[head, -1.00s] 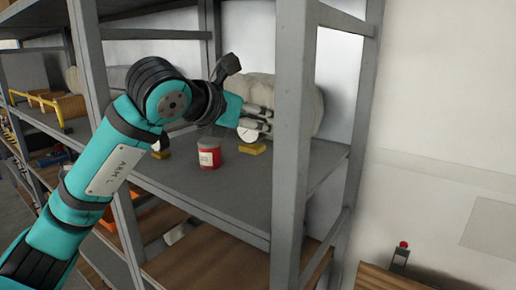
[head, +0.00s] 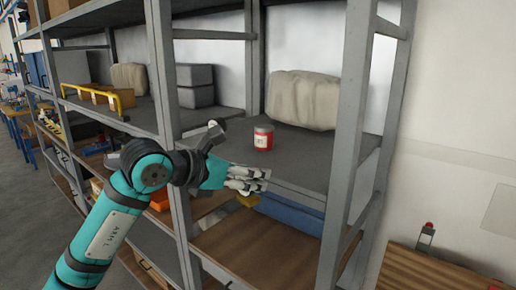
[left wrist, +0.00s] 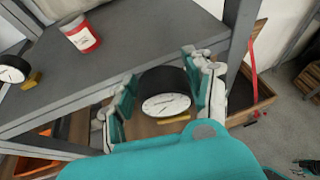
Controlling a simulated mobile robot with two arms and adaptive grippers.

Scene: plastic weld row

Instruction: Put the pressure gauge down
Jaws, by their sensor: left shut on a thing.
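My left gripper (head: 262,180) is shut on a pressure gauge, in front of the grey shelf's front edge. In the left wrist view, the gauge (left wrist: 166,103) sits between the two fingers (left wrist: 163,92), with a black body, white dial and a bit of yellow base. In the head view mostly its yellow base (head: 248,200) shows below the fingers; the rest is hidden. A second gauge (left wrist: 12,70) with a yellow base stands on the shelf at the left of the wrist view. It is not visible in the head view.
A red jar with a white label (head: 263,137) stands on the grey shelf (head: 310,160), before a beige sack (head: 303,99). Grey uprights (head: 345,130) flank the bay. A lower wooden board (head: 255,250) and a blue object (head: 290,213) lie beneath. The shelf right of the jar is clear.

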